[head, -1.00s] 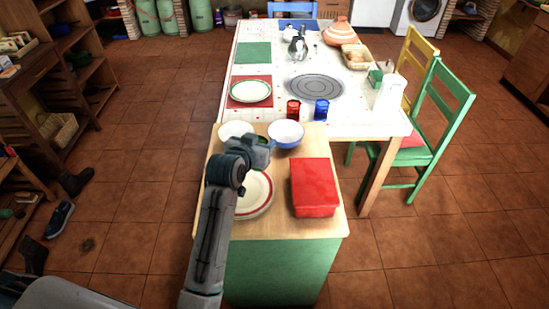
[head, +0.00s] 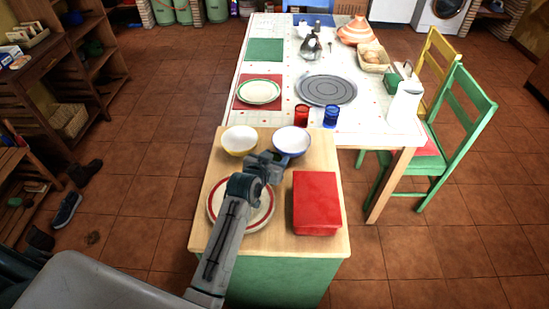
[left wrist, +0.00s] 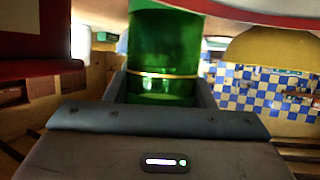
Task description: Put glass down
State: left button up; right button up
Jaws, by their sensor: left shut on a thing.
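My left gripper (head: 267,164) is shut on a green glass (left wrist: 165,55), which stands out between the fingers in the left wrist view and has a thin gold line around it. In the head view my gripper hides the glass. The gripper is over the small wooden counter (head: 212,240), just in front of the white-and-blue bowl (head: 292,142) and past the far edge of the red-rimmed plate (head: 221,208). I cannot tell whether the glass touches the counter top. My right gripper is not in view.
A yellow bowl (head: 239,141) stands at the back left of the counter and a red box (head: 316,203) at its right. A red glass (head: 301,116) and a blue glass (head: 330,116) stand on the white table (head: 375,130) behind.

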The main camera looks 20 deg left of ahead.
pick_arm(q)
jog(key=shift+f, duration=0.45)
jog(key=o, duration=1.1)
jog(key=shift+s, duration=0.1)
jog(key=shift+c, duration=0.2)
jog(key=shift+r, duration=0.15)
